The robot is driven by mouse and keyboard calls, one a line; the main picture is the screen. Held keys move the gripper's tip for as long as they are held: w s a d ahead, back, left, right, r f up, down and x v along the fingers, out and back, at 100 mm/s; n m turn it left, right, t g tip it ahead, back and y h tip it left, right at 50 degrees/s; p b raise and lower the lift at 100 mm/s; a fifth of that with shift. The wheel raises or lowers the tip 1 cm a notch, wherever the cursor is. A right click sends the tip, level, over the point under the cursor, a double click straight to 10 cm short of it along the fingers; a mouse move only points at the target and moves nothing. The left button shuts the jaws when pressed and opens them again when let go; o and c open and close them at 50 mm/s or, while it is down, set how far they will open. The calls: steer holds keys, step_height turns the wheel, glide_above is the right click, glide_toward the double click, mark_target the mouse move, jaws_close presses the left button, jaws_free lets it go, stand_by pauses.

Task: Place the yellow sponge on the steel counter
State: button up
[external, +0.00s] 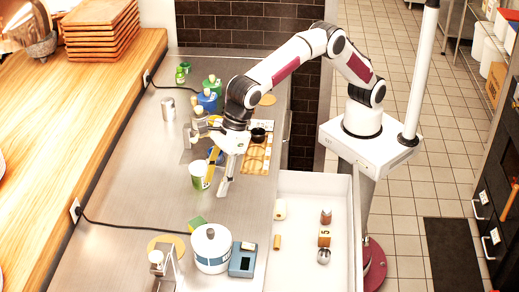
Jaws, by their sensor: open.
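A small yellow and green block (197,223), which looks like a sponge, lies on the steel counter (130,185) behind the white pot; its lower part is hidden by the pot. A small yellow block (277,242) lies in the white open tray to the right; it is too small to tell what it is. My gripper (224,186) is open and points down above the counter, beside a white and green cup (199,176). I see nothing held between its fingers. A yellow item (213,158) shows just behind it, partly hidden.
The white tray (343,220) holds several small items. A white and blue pot (211,248), a blue-grey box (243,260) and a metal dispenser (162,265) stand at the front. Bottles (207,100) stand farther back. The counter's left-middle is clear.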

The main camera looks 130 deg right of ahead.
steer(key=s+d+r+m, duration=0.2)
steer(key=s+r+m, duration=0.5)
steer(key=s, duration=0.4)
steer(key=s+d+r+m, duration=0.3)
steer(key=s+r+m, duration=0.2)
steer(key=s+m, duration=0.55)
steer(key=s+d+f+m, duration=0.1)
steer(key=s+f+m, duration=0.2)
steer(key=s+m, duration=0.6)
steer(key=s+d+f+m+t, duration=0.1)
steer(key=s+f+m, duration=0.2)
steer(key=s+m, duration=0.6)
steer(key=s, duration=0.9)
steer(key=shift+f, duration=0.25)
steer(key=shift+a, duration=0.1)
steer(key=shift+c, duration=0.3)
